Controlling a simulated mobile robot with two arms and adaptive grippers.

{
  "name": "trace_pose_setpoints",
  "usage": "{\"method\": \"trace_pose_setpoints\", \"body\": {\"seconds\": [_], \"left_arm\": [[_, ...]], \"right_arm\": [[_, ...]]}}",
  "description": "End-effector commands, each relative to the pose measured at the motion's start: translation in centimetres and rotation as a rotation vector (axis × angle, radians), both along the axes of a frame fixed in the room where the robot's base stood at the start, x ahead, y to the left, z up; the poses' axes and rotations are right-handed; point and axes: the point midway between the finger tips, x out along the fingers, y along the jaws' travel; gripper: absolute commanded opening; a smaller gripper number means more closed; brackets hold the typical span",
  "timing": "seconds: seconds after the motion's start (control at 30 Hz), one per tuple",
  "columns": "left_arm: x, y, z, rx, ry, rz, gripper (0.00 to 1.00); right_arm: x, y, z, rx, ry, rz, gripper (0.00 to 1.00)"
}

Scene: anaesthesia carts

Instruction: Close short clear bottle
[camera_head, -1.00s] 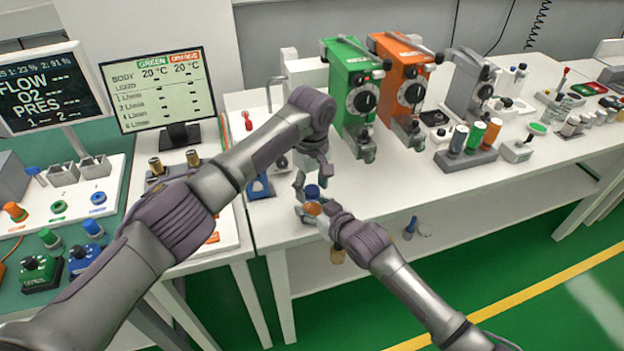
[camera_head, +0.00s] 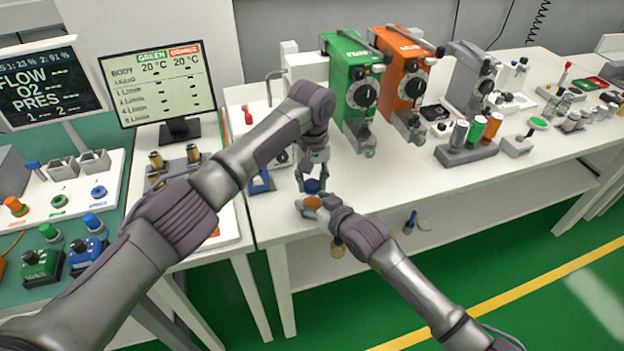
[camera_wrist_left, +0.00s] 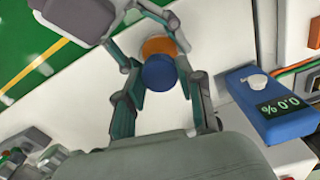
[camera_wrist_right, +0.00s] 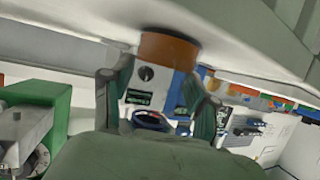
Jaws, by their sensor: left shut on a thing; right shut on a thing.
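My left gripper (camera_head: 312,180) reaches down from above, shut on a round blue cap (camera_head: 312,187); the cap also shows between its fingers in the left wrist view (camera_wrist_left: 160,74). Just in front of and below it in the head view is an orange round part (camera_head: 313,202), held at my right gripper (camera_head: 314,207). In the right wrist view my right fingers (camera_wrist_right: 162,100) are shut on a short clear bottle (camera_wrist_right: 150,85) with an orange end (camera_wrist_right: 168,50). The cap and the orange part look close together; I cannot tell whether they touch.
Both hands are over the front edge of the white table (camera_head: 420,185). A blue device (camera_head: 261,182) stands left of them. Green (camera_head: 350,90) and orange (camera_head: 398,85) vaporizers stand behind. The table to the right of the hands is clear.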

Motion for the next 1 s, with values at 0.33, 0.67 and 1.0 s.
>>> {"method": "trace_pose_setpoints", "body": {"seconds": [0.33, 0.67, 1.0], "left_arm": [[0.02, 0.03, -0.03, 0.001, -0.001, -0.773, 0.0], [0.05, 0.06, -0.07, 0.001, -0.002, -1.516, 0.0], [0.06, 0.05, -0.1, 0.001, -0.002, -1.839, 0.0]], "right_arm": [[-0.01, -0.02, -0.06, -0.001, 0.001, 0.0, 0.0], [-0.01, -0.02, -0.06, -0.001, 0.001, 0.0, 0.0], [-0.02, -0.01, -0.06, -0.001, 0.001, 0.0, 0.0]]}}
